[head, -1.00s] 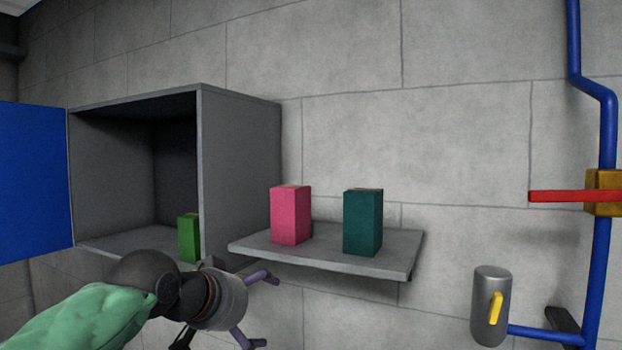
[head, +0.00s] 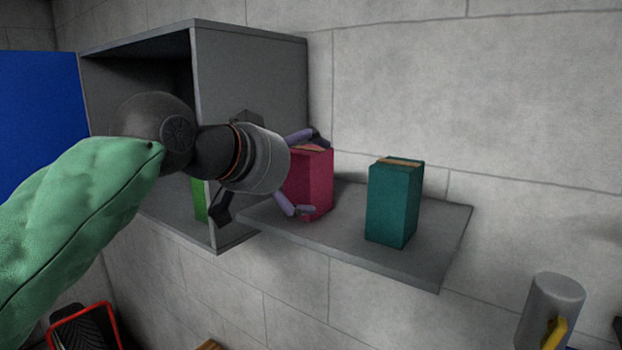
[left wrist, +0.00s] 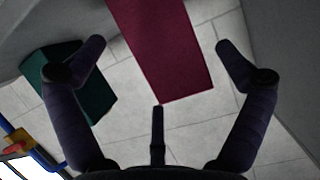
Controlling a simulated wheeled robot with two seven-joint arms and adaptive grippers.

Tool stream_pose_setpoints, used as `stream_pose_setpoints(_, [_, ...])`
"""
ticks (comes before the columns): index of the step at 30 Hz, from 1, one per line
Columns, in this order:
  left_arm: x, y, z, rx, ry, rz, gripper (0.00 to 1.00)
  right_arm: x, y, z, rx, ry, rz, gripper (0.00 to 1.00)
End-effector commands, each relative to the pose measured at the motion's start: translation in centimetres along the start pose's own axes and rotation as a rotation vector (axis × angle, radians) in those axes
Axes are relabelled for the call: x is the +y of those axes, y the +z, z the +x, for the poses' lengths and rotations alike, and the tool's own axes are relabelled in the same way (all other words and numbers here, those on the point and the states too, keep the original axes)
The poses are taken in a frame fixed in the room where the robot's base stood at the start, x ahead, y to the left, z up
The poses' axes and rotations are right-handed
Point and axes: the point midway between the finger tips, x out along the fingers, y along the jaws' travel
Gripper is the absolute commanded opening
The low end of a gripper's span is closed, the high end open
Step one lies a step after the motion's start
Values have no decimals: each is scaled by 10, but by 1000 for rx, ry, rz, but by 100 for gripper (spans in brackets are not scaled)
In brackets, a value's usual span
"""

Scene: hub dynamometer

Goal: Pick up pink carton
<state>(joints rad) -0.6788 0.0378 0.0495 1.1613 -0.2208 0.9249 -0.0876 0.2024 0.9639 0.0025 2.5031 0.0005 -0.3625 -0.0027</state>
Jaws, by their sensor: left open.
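The pink carton (head: 316,181) stands upright on the grey wall shelf (head: 425,245), partly hidden behind my left gripper in the head view. My left gripper (head: 312,172) is open, with its fingers close in front of the carton, one near its top and one near its lower part. In the left wrist view the pink carton (left wrist: 165,45) lies ahead between the spread fingers of the gripper (left wrist: 160,75), and I see no finger closed on it. My right gripper is not in view.
A teal carton (head: 394,203) stands on the shelf to the right of the pink one. An open grey cabinet (head: 250,75) with a blue door (head: 40,130) is on the left, with a green carton (head: 200,198) inside. A grey cylinder with a yellow handle (head: 553,331) is at lower right.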

Motion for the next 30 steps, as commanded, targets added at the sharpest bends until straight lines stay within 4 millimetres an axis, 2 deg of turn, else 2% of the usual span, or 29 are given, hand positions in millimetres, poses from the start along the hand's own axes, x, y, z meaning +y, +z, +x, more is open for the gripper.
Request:
stream_pose_setpoints(4, [-1, -2, 10, 1, 0, 0, 100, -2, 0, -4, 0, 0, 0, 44])
stream_pose_setpoints(12, [-2, -2, 45, 2, 0, -1, 100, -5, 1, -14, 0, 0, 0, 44])
stream_pose_setpoints(22, [-2, -1, 51, 4, 0, -1, 100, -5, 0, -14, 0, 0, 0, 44])
stream_pose_setpoints(28, [-2, -1, 51, 3, 0, -1, 44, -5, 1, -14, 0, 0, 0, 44])
stream_pose_setpoints(29, [-2, -1, 52, 3, 0, -1, 39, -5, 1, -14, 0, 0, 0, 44])
stream_pose_setpoints(30, [-2, -1, 52, 3, 0, -1, 39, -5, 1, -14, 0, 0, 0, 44])
